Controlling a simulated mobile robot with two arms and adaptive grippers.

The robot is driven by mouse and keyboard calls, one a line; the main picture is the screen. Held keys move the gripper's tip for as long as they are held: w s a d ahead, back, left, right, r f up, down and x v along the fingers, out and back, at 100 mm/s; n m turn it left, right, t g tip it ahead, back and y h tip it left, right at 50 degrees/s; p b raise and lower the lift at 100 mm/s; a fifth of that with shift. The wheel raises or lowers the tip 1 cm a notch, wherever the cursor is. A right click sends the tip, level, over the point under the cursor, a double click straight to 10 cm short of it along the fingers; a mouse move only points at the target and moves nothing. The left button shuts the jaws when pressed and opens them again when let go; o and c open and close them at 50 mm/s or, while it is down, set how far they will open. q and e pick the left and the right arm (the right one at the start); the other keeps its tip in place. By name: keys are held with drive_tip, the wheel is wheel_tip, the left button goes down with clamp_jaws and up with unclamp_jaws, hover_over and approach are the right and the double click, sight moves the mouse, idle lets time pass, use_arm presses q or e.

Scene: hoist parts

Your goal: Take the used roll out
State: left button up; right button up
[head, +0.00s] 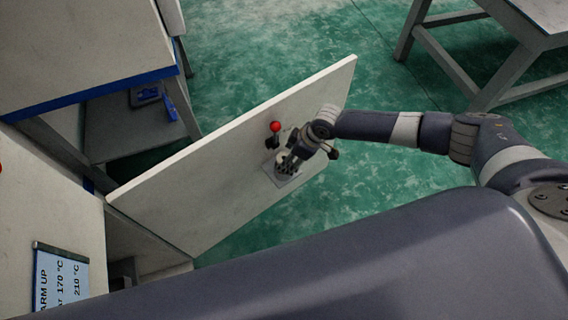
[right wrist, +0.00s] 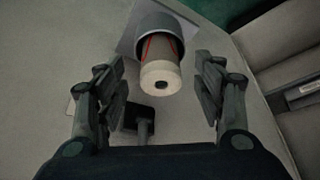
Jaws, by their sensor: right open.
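In the right wrist view a pale roll (right wrist: 161,77) with a dark hole in its end sticks out of a grey round sleeve (right wrist: 160,24). Red strips show inside the sleeve along the roll. My right gripper (right wrist: 160,66) is open, with one finger on each side of the roll's end and gaps on both sides. In the head view my right gripper (head: 287,161) is at a small light plate (head: 281,178) on the pale hinged-looking panel (head: 215,185). The roll is hidden there behind my gripper. My left gripper is not in view.
A red ball knob (head: 275,127) stands on the panel just beside my right gripper. A grey table (head: 515,20) stands upper right. Green floor lies between.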

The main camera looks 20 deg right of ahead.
drive_tip(key=shift+x, duration=1.1)
drive_tip(key=shift+w+a+f, duration=0.1)
drive_tip(key=shift+f, duration=0.15)
drive_tip(key=c, duration=1.2)
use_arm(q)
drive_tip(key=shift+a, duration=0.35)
